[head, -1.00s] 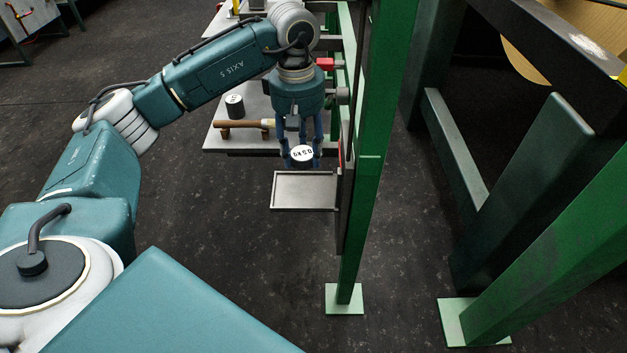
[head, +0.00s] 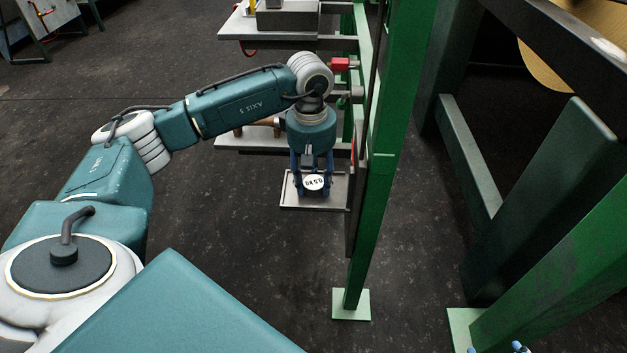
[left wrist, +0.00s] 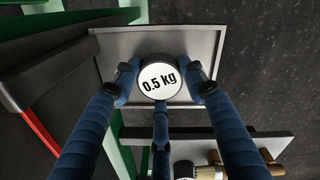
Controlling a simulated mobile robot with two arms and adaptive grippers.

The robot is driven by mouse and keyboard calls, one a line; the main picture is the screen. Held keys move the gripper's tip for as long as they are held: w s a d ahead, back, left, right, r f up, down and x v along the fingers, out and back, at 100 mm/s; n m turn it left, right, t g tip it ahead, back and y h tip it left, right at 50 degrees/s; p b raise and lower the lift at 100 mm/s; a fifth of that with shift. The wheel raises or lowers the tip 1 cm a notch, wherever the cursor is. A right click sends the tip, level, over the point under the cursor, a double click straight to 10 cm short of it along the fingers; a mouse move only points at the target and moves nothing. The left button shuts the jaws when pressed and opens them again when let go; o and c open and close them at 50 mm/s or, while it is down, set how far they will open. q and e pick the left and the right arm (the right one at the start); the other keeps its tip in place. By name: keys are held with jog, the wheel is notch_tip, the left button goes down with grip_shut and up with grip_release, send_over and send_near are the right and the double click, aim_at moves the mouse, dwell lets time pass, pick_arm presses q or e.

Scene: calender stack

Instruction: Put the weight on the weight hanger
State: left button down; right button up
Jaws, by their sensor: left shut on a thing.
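The weight (head: 314,183) is a small round disc with a white top marked 0.5 kg. My left gripper (head: 313,188) is shut on it, fingers pointing down around its side; the weight also shows between the fingers in the left wrist view (left wrist: 160,80). The weight hanger appears as a shallow grey tray (head: 291,205) with a raised rim, fixed beside the green frame. In the left wrist view the weight overlaps the tray (left wrist: 200,45); whether they touch I cannot tell. Two blue tips, apparently my right gripper (head: 495,349), barely show at the bottom right edge.
A green post (head: 385,180) stands close to the tray's right side. A lower shelf (head: 240,144) lies behind the tray, with a wooden-handled tool (left wrist: 264,157) on it. An upper shelf (head: 240,28) carries a grey block (head: 290,15). Floor in front of the tray is clear.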

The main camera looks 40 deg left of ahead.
aim_at(313, 182)
pick_arm(q)
jog(key=c, duration=1)
grip_release()
jog(key=shift+f, duration=0.1)
pick_arm(e)
jog(key=shift+w+a+r, duration=0.1)
jog(key=shift+w+r, duration=0.2)
pick_arm(q)
notch_tip(313, 182, up, 8)
jog(key=shift+s+p, duration=0.1)
jog(key=shift+p, duration=0.9)
notch_tip(313, 182, up, 4)
jog(key=shift+s+r+p, duration=0.1)
jog(key=shift+r+p, duration=0.05)
jog(key=shift+p, duration=0.25)
pick_arm(e)
jog(key=s+d+f+g, duration=0.1)
jog(key=s+f+g, duration=0.1)
jog(key=s, duration=0.4)
jog(key=s+d+f+g+h, duration=0.1)
jog(key=s+d+f+g, duration=0.1)
jog(key=s, duration=0.3)
jog(key=shift+s+d+g, duration=0.3)
jog(key=shift+s+g, duration=0.05)
jog(key=shift+g, duration=0.25)
jog(key=shift+f, duration=0.15)
